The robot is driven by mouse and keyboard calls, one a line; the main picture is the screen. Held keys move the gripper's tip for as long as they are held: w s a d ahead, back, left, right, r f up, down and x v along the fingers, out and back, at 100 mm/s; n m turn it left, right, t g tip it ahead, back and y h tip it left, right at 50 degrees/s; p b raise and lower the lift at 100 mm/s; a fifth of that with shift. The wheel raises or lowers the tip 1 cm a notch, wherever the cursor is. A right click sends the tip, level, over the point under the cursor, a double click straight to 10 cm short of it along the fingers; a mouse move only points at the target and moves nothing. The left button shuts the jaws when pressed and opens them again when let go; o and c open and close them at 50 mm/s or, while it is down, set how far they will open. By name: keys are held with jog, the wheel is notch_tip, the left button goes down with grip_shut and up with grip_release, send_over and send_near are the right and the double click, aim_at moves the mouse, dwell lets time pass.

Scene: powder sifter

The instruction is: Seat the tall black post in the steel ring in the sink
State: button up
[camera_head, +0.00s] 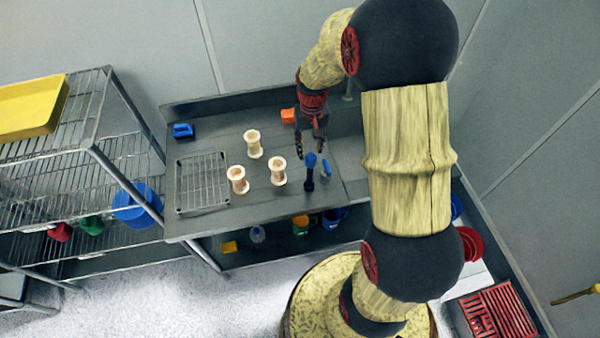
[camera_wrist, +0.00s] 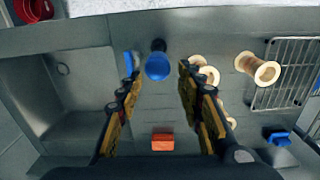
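A dark post with a blue top (camera_head: 310,172) stands upright on the steel counter, left of the sink. In the wrist view its blue top (camera_wrist: 157,67) shows between the fingertips, with the black part beyond it. My gripper (camera_head: 309,150) is just behind and above the post in the head view. Its two fingers (camera_wrist: 160,74) are spread apart, and no contact with the post shows. The sink basin (camera_wrist: 85,95) is at the left of the wrist view; my arm hides much of it in the head view.
Several cream spools (camera_head: 278,170) stand left of the post. A small blue item (camera_head: 327,168) lies close at its right. A wire rack (camera_head: 202,182), an orange block (camera_head: 288,116) and a blue block (camera_head: 183,131) are also on the counter. Wire shelving (camera_head: 95,150) stands left.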

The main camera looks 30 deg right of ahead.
aim_at(310, 173)
jog(key=f, duration=0.9)
jog(key=shift+s+d, duration=0.15)
jog(key=shift+s, duration=0.1)
jog(key=shift+f, duration=3.1)
grip_shut()
